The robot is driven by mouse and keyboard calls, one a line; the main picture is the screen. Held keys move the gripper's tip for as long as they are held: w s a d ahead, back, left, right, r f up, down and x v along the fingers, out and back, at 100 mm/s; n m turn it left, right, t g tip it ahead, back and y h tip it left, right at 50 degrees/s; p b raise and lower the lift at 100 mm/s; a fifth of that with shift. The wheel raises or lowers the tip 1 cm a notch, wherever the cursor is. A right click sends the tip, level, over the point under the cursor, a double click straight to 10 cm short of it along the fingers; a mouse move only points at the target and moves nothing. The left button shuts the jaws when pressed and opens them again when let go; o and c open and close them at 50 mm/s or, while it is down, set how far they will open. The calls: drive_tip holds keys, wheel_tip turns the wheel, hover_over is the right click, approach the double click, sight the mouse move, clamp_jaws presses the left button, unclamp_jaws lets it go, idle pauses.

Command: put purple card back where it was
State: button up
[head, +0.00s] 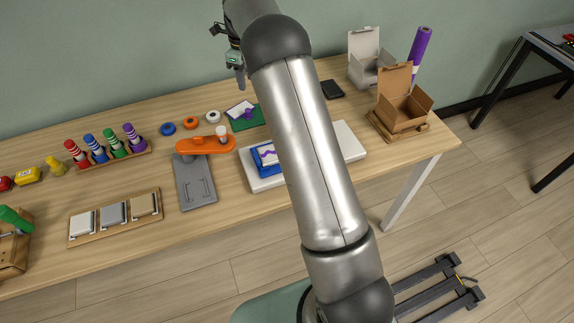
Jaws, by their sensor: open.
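A white card with a purple squiggle (268,153) shows at a blue block or tray (262,165), on the left part of a white slab (262,184), partly beside my arm. Another white card (239,108) lies at a green mat (254,121), with a small purple thing (249,114) by it. I cannot tell which of these is the purple card. My gripper (238,75) is open at the top, above the back of the table near the green mat; nothing shows in its jaws. My arm hides the middle of the slab.
An orange-topped grey stand (197,182) is left of the slab. Colored striped markers (108,145) stand in a wooden rack. Open cardboard box (402,112), white box (368,66) and purple roll (420,48) stand at right.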

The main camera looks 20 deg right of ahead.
drive_tip(key=s+a+r+n, duration=0.1)
drive_tip(key=s+r+n, duration=0.3)
drive_tip(key=s+n, duration=0.45)
drive_tip(key=s+r+n, duration=0.4)
drive_tip(key=s+n, duration=0.1)
drive_tip(key=s, duration=0.7)
drive_tip(key=s+f+n, duration=0.2)
drive_tip(key=s+n, duration=0.4)
drive_tip(key=s, duration=0.5)
drive_tip(key=s+a+f+n, duration=0.1)
drive_tip(key=s+f+n, duration=0.1)
drive_tip(key=s+n, duration=0.5)
drive_tip(key=s, duration=0.5)
drive_tip(key=shift+f, duration=0.15)
